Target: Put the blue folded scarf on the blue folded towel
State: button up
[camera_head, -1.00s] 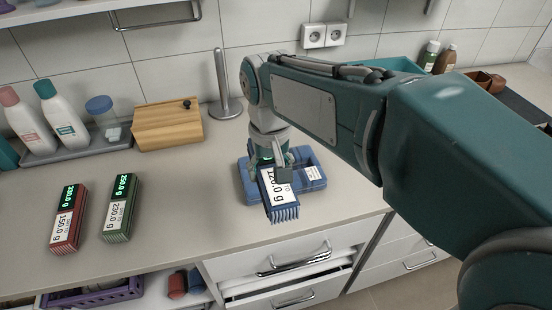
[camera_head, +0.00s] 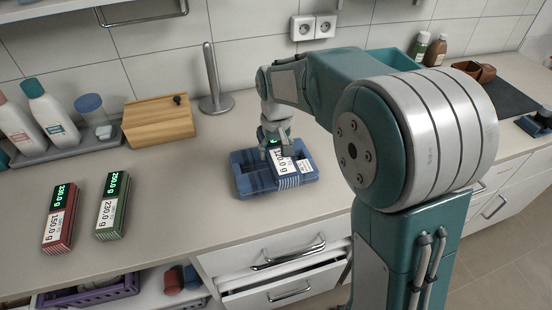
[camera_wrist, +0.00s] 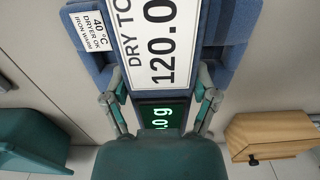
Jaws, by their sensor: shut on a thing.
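The blue folded scarf (camera_head: 290,181) has a fringed end, a white label reading 120.0 and a green digital display; its label also shows in the wrist view (camera_wrist: 150,45). My gripper (camera_head: 272,151) is shut on its rear part, with one finger on each side in the wrist view (camera_wrist: 164,100). The blue folded towel (camera_head: 247,186) lies flat near the counter's front edge, with a small white care label. It shows beside the scarf in the wrist view (camera_wrist: 97,62). The scarf is over the towel; whether they touch is unclear.
Red (camera_head: 60,218) and green (camera_head: 112,206) labelled folded pieces lie at left. A wooden box (camera_head: 158,121), a metal post (camera_head: 213,85) and a grey tray (camera_head: 70,150) with bottles stand behind. A teal bin (camera_head: 398,60) is at back right.

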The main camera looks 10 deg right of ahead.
notch_tip(320, 180, down, 3)
jog(key=shift+w+a+f, duration=0.1)
jog(key=o, duration=1.2)
